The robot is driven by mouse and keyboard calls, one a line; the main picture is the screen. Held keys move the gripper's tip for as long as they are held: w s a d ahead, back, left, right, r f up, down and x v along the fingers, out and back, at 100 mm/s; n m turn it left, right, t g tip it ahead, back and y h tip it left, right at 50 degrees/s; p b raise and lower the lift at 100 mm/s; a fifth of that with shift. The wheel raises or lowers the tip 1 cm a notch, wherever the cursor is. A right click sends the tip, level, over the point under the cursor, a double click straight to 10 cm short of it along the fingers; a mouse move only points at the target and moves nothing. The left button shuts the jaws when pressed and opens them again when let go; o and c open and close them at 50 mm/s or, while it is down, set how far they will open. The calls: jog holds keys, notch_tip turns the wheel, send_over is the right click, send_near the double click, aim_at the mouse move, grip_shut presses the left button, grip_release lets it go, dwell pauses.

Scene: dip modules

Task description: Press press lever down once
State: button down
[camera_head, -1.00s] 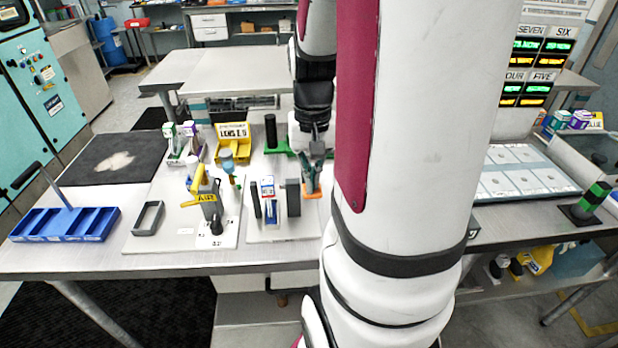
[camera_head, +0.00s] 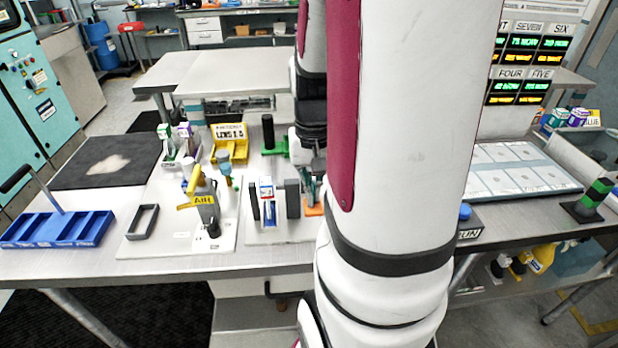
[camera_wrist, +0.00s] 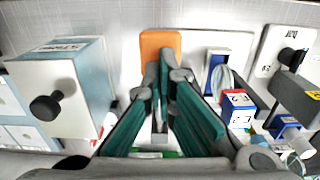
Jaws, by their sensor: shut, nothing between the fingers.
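My gripper (camera_wrist: 160,80) has teal fingers that come together at the tips, with nothing held. In the wrist view its tips are in front of an orange plate (camera_wrist: 160,41); I cannot tell whether they touch it. In the head view my arm hides most of the gripper, and the orange plate (camera_head: 313,210) shows beside the arm. No part is clearly marked as the press lever. A green fixture with an upright black cylinder (camera_head: 268,131) stands at the back. A yellow-handled part with an AIR label (camera_head: 203,199) stands on the white board to the left.
A grey box with a black knob (camera_wrist: 46,107) stands close on the wrist view's left. A white-and-blue holder (camera_wrist: 217,68) is right of the fingers. A blue tray (camera_head: 58,229), yellow bin (camera_head: 231,152) and blue button (camera_head: 465,212) are on the table.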

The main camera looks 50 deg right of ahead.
jog(key=shift+f, duration=0.3)
jog(key=shift+r, duration=0.1)
jog(key=shift+r+p, duration=1.05)
jog(key=shift+r, duration=0.4)
notch_tip(320, 180, up, 10)
jog(key=p, duration=0.6)
jog(key=s+a+r+n+t, duration=0.2)
jog(key=a+r, duration=0.4)
jog(key=a, duration=0.5)
jog(key=s+a+r+n+t, duration=0.3)
jog(key=a+n, duration=0.4)
jog(key=a, duration=0.4)
notch_tip(320, 180, up, 3)
jog(key=shift+s+a+f+n+t+b, duration=0.1)
jog(key=shift+s+a+n+t+b, duration=0.2)
jog(key=shift+s, duration=0.45)
